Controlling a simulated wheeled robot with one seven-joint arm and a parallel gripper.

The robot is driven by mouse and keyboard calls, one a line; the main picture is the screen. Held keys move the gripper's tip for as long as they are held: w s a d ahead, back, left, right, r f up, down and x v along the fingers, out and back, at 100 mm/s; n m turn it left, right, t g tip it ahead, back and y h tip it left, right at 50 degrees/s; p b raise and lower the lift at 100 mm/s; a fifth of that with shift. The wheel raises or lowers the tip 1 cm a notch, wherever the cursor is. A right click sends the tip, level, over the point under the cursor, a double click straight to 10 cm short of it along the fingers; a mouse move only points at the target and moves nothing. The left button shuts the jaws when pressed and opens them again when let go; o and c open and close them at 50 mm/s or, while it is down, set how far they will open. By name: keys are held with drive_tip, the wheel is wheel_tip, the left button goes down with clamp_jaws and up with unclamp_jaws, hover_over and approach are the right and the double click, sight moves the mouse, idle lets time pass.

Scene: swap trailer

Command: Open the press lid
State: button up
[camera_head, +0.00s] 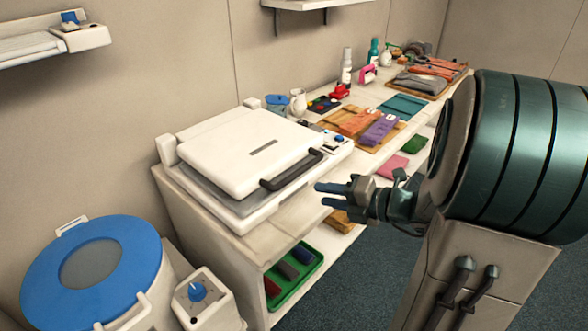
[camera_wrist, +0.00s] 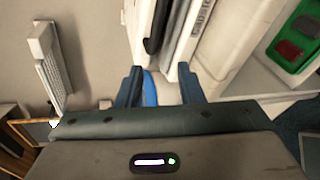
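The press (camera_head: 245,160) is a white machine on the counter. Its white lid (camera_head: 215,150) lies down over a grey plate, and a black bar handle (camera_head: 292,170) runs along the lid's front edge. In the wrist view the handle (camera_wrist: 154,35) shows as a dark strip ahead of the fingers. My gripper (camera_head: 321,195) is in front of the press, slightly right of and below the handle, apart from it in the head view. In the wrist view my gripper's (camera_wrist: 160,83) two blue-grey fingers are spread, with nothing held between them.
A blue-lidded white drum (camera_head: 95,265) and a small white box with a blue knob (camera_head: 200,295) stand at lower left. A green tray (camera_head: 295,275) sits on the shelf below. Folded cloths (camera_head: 380,130) and bottles crowd the counter beyond. A wall shelf (camera_head: 310,5) hangs above.

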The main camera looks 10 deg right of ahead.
sight(301, 173)
drive_tip(key=w+d+m+t+h, duration=0.1)
drive_tip(key=w+d+m+t, duration=0.1)
drive_tip(key=d+m, duration=0.25)
drive_tip(key=x, duration=1.4)
drive_tip(key=shift+s+a+b, duration=0.1)
drive_tip(key=shift+a+b, duration=0.1)
drive_tip(key=shift+b, duration=0.2)
drive_tip(key=shift+r, duration=0.1)
clamp_jaws()
